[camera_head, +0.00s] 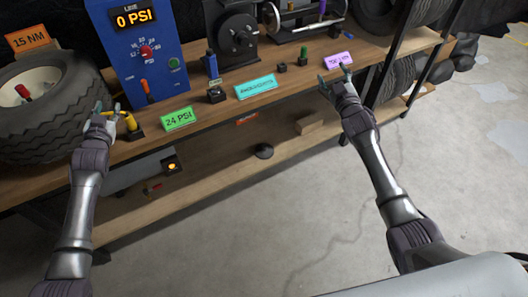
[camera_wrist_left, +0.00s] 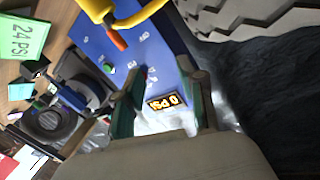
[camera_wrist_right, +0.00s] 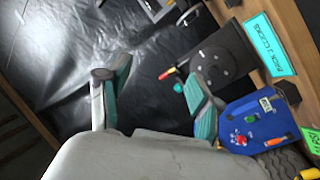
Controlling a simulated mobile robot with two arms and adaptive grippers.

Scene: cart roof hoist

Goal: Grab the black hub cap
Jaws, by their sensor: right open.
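A small round black disc (camera_head: 264,151), which looks like the black hub cap, lies on the lower shelf (camera_head: 205,190) below the workbench. It does not clearly show in either wrist view. My left gripper (camera_head: 106,110) is open and empty at the bench's left front edge, beside the tire and a yellow-handled tool (camera_head: 131,122). Its spread fingers show in the left wrist view (camera_wrist_left: 168,78). My right gripper (camera_head: 336,74) is open and empty near the purple label, up and right of the disc. Its fingers stand apart in the right wrist view (camera_wrist_right: 160,80).
A large tire (camera_head: 50,125) and a blue gauge box (camera_head: 150,65) reading 0 PSI stand on the bench (camera_head: 215,113). A green 24 PSI label (camera_head: 178,118) lies at its front edge. A wooden block (camera_head: 318,122) sits on the lower shelf. The floor in front is clear.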

